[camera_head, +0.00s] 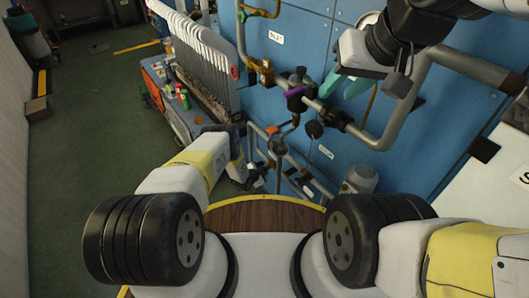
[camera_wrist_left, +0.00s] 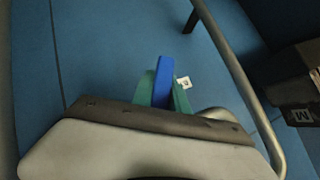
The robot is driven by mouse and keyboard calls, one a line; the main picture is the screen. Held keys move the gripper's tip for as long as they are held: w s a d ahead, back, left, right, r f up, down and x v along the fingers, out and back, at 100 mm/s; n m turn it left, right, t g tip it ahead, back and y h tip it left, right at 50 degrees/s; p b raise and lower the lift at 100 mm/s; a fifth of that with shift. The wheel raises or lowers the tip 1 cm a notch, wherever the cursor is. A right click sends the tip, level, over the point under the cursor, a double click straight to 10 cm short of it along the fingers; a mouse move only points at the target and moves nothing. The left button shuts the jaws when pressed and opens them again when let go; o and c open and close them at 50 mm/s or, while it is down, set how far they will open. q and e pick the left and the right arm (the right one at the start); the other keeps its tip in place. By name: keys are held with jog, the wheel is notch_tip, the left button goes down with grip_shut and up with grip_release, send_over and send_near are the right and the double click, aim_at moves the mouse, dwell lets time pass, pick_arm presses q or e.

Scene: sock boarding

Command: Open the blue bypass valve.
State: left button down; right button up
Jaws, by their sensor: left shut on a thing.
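A blue valve lever (camera_wrist_left: 163,78) stands between the teal fingers of my left gripper (camera_wrist_left: 162,98) in the left wrist view, and the gripper is shut on it. The lever points straight up in that view against a blue panel. Its pivot and valve body are hidden. In the head view my left arm reaches in toward the low pipes, and I cannot make out its fingertips or the blue lever there. My right gripper (camera_head: 344,86) hangs at the upper right of the head view, its teal fingers apart and empty in front of the blue panel.
Grey pipes (camera_head: 390,125) run across the blue panel, with a purple-handled valve (camera_head: 293,91) and a brass valve (camera_head: 262,72) on them. A bench with a row of white boards (camera_head: 200,50) stands left of the panel. The green floor at left is mostly clear.

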pick_arm(q)
jog(key=shift+w+a+r+t, duration=0.1)
jog(key=shift+w+a+t, duration=0.05)
jog(key=shift+t, duration=0.15)
dwell(0.4)
jog(key=c, duration=1.3)
grip_release()
jog(key=shift+w+r, duration=0.1)
jog(key=v, duration=0.8)
